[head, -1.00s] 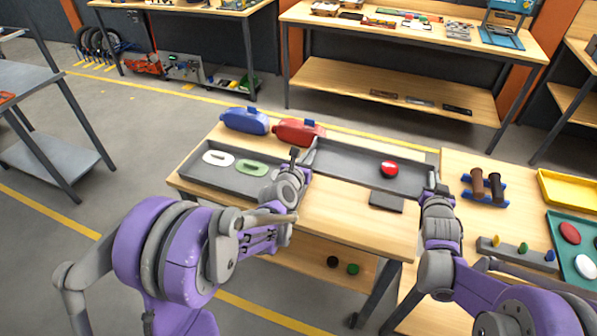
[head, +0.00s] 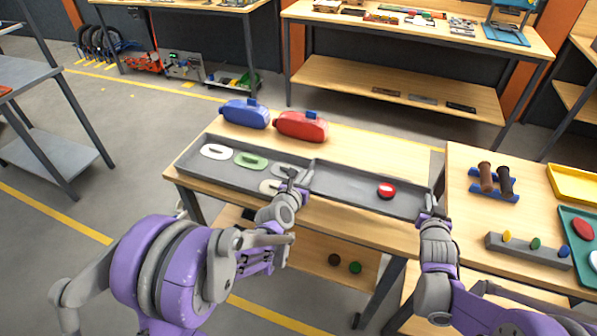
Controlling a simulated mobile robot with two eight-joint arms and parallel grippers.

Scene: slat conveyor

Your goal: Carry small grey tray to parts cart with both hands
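The small grey tray (head: 345,195) holds a red round piece with a white band (head: 387,190) near its right end. It is over the wooden table with casters (head: 350,140); whether it is clear of the top cannot be told. My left gripper (head: 292,184) is at the tray's left end, and my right gripper (head: 433,208) is at its right end. Both appear shut on its ends, though the fingertips are small in view. Which piece of furniture is the parts cart is not marked; a grey metal shelf cart (head: 50,155) stands at the far left.
A longer grey tray (head: 215,175) with white, green and grey oval pieces lies left of the held tray. A blue (head: 245,113) and a red (head: 302,125) container stand behind. At right, another table has brown and black cylinders (head: 497,180) and a pegged block (head: 528,250).

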